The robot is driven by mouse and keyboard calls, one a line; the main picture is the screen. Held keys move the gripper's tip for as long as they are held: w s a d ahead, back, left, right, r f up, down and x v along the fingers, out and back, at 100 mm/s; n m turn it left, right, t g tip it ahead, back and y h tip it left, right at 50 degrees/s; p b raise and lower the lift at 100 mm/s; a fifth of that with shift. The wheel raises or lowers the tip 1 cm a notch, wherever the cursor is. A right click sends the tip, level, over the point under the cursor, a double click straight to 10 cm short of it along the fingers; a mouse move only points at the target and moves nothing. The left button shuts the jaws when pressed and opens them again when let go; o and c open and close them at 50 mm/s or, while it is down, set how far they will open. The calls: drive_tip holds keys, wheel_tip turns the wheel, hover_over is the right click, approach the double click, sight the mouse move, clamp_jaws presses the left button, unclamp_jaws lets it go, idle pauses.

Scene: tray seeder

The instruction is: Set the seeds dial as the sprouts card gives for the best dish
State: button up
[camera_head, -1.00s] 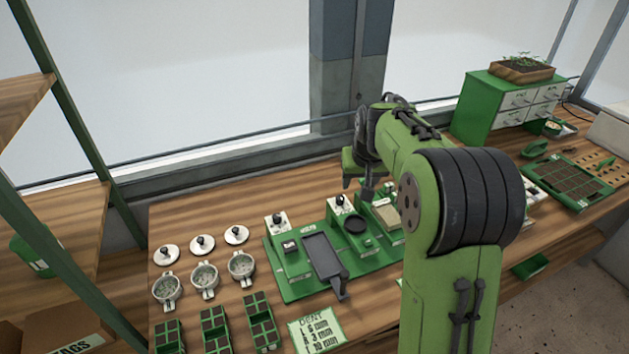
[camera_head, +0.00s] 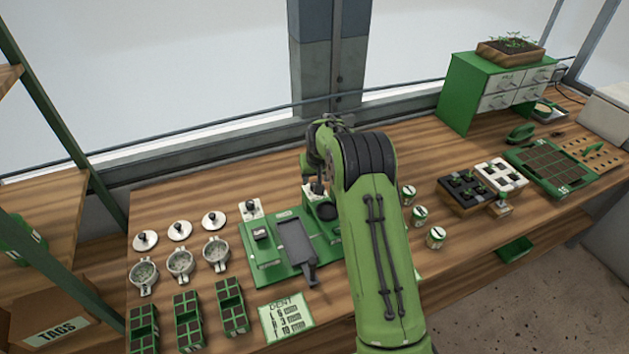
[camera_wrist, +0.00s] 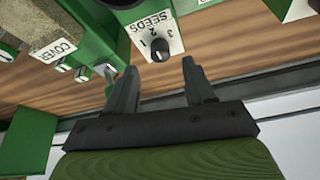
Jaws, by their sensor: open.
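The seeds dial (camera_wrist: 160,50) is a black knob on a white plate marked SEEDS with 1, 2 and 3; its setting cannot be told. My gripper (camera_wrist: 158,76) is open and empty, its fingertips just short of the knob, one toward each side. In the head view my gripper (camera_head: 318,189) is over the green seeder (camera_head: 272,271), partly covering the dial's plate (camera_head: 307,190). Three grey dishes, left (camera_head: 144,276), middle (camera_head: 180,264) and right (camera_head: 216,252), stand uncovered at the left. Their contents are too small to compare. I cannot make out a sprouts card.
Three lids (camera_head: 179,231) lie behind the dishes. A DENT card (camera_head: 284,316) lies in front of the seeder. Another dial (camera_head: 250,207) stands left of my gripper. The wrist view shows a COVER label (camera_wrist: 55,49) beside the dial. Small pots (camera_head: 435,237) stand right of my arm.

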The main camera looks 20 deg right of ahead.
sight(315, 182)
drive_tip(key=x, duration=0.4)
drive_tip(key=shift+f, duration=0.1)
clamp_jaws()
